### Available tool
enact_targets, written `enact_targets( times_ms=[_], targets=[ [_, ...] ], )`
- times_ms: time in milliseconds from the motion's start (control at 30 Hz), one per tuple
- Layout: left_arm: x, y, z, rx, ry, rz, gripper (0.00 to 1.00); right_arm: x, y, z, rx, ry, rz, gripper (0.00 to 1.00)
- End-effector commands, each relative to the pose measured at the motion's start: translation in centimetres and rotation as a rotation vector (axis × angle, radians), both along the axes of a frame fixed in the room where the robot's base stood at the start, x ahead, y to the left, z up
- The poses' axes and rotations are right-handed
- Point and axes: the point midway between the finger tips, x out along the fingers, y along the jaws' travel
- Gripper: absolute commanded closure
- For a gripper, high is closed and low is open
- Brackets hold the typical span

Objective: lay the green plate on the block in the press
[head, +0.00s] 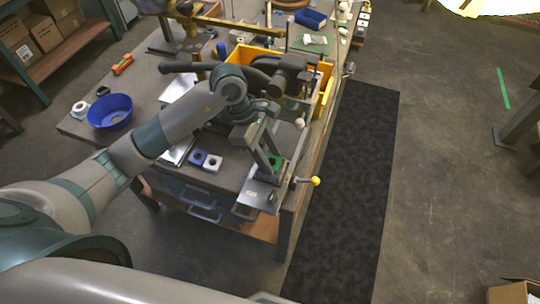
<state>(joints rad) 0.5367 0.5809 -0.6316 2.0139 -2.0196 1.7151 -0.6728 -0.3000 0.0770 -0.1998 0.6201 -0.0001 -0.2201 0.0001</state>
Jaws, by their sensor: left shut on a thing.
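The press (262,194) stands at the near right corner of the workbench, with a metal base, upright posts and a lever ending in a yellow knob (316,181). My left gripper (268,155) reaches down over the press from above and is shut on the green plate (275,163). Only a small green patch of the plate shows, among the posts. The block in the press is hidden, so I cannot tell whether the plate touches it. My right gripper is not in view.
On the workbench (150,75), a blue piece (197,158) and a white piece (213,162) lie left of the press. A blue bowl (110,111) stands far left. A yellow bin (326,85) is behind my wrist. A dark mat (350,190) covers clear floor at right.

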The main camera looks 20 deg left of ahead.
Motion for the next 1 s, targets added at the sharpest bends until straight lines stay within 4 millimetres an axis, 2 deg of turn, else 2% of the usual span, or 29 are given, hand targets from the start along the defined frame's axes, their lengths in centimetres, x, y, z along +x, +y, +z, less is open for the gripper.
enact_targets(
  times_ms=[1000],
  targets=[
    [-0.02, 0.01, 0.33, 0.0, 0.0, 0.0, 0.83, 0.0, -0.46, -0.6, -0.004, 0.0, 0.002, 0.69]
  ],
)
